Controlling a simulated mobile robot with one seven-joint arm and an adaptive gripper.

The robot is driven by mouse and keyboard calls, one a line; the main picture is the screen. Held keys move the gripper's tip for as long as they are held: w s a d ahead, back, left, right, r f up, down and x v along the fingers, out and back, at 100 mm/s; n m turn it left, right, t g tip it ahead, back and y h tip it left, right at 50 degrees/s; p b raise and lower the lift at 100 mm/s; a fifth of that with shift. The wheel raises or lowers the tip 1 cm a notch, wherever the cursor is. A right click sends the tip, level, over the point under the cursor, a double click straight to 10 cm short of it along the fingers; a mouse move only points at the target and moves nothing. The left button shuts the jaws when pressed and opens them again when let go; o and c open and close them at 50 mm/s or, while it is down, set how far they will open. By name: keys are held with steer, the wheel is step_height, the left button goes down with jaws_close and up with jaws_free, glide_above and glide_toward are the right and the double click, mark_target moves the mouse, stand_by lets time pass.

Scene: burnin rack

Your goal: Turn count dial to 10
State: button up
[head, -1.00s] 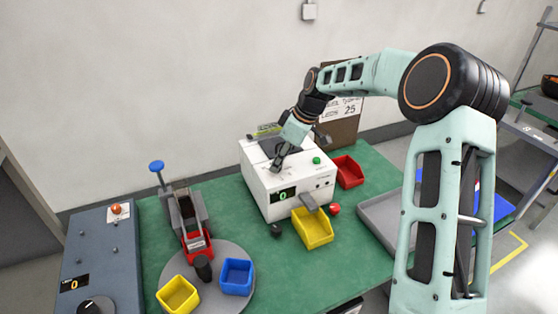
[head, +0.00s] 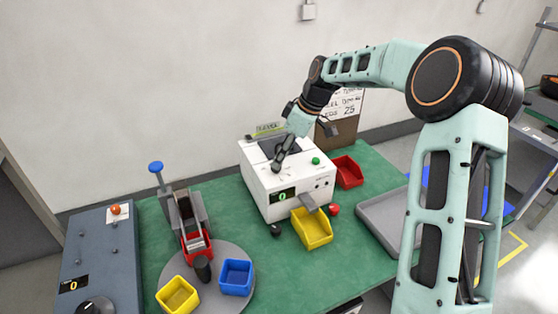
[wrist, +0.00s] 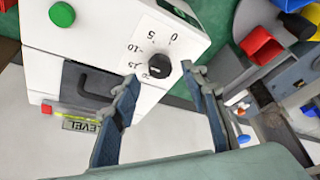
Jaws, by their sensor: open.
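The white counting machine (head: 268,199) stands on the green table with its display reading 0. In the wrist view its count dial (wrist: 159,66) is a small dark knob on the white top face (wrist: 120,20), beside printed numbers that appear upside down. My gripper (wrist: 160,72) is open, with one fingertip on each side of the dial in the picture. I cannot tell whether either finger touches it.
A yellow bin (head: 312,238) sits under the machine's chute and a red bin (head: 347,171) at its right. A grey turntable (head: 216,300) holds more bins. A blue-handled press (head: 156,167) stands left, near a grey control box (head: 101,250). A grey tray (head: 372,229) lies right.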

steer(key=v, duration=0.9)
